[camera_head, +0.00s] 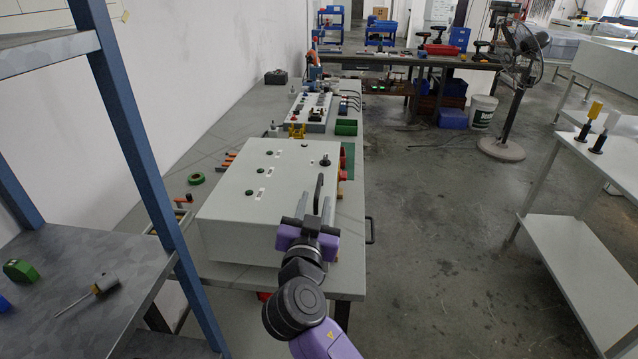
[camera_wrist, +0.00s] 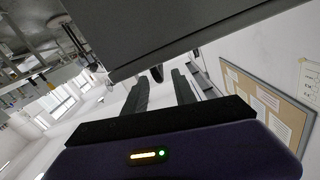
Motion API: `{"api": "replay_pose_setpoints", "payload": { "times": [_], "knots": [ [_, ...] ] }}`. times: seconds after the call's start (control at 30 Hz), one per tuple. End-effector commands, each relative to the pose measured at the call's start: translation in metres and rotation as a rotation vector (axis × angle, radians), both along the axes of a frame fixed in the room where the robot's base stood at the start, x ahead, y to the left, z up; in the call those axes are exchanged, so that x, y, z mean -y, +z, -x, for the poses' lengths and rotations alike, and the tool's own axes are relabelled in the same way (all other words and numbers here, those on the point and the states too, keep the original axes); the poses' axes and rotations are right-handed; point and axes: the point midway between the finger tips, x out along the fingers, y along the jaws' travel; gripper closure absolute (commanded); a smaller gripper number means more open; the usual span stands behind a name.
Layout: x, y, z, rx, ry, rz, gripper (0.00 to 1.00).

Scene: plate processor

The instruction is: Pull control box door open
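The control box (camera_head: 250,195) is a pale grey box on the long table, with several small buttons and a black knob on its top face. A black bar handle (camera_head: 319,183) stands up near its right front corner. I see no gap at the door; it looks closed. My gripper (camera_head: 314,205) is open at that corner, its fingers close to the handle. In the wrist view, my two dark fingers (camera_wrist: 160,90) are spread apart, with a small dark piece between their tips, perhaps the handle. A grey box face (camera_wrist: 170,35) is just above them. I cannot tell whether they touch.
A blue-framed shelf (camera_head: 140,130) stands close on the left. Behind the box are a switch panel (camera_head: 308,108) and a green bin (camera_head: 346,127). A black rail (camera_head: 371,230) juts from the table's right edge. The floor (camera_head: 440,230) to the right is clear.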

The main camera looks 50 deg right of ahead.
Motion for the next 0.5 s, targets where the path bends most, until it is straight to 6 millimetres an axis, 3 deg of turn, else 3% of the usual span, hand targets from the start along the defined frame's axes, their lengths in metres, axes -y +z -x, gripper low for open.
{"api": "replay_pose_setpoints", "payload": {
  "times": [0.23, 0.5],
  "knots": [
    [0.032, 0.002, -0.024, 0.0, -0.003, -0.001, 0.67],
    [0.047, 0.001, -0.036, 0.001, 0.0, -0.001, 0.67]
  ]
}}
